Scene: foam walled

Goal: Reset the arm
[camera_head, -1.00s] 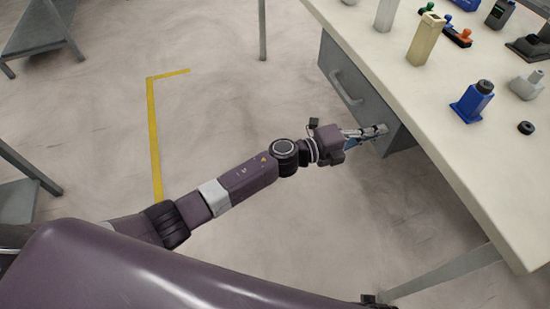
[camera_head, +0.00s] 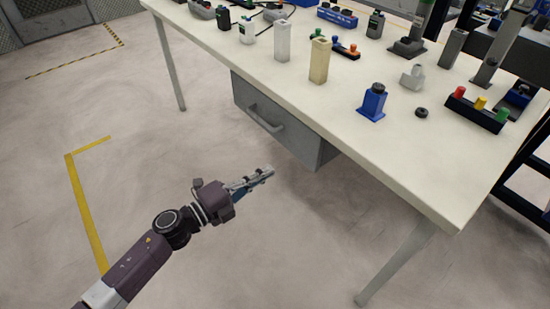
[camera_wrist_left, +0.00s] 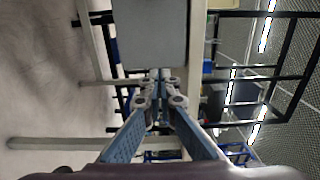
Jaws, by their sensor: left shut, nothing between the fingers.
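My left gripper (camera_head: 262,176) is in the head view, its arm coming in from the lower left. It is shut and empty. It hangs over the floor, in front of and below the workbench (camera_head: 350,140). The grey drawer unit (camera_head: 290,135) with its handle is under the bench top, just beyond the fingertips and apart from them in the picture. In the left wrist view the shut fingers (camera_wrist_left: 160,90) point ahead, with a grey box-like face, likely the drawer unit (camera_wrist_left: 150,35), above them. My right gripper is in neither view.
The bench top holds a blue block with a black knob (camera_head: 373,100), a beige block (camera_head: 320,60), a white block (camera_head: 282,42), a button box (camera_head: 476,110) and a black ring (camera_head: 421,112). A bench leg (camera_head: 395,265) stands at lower right. Floor with yellow tape (camera_head: 85,205) is clear at left.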

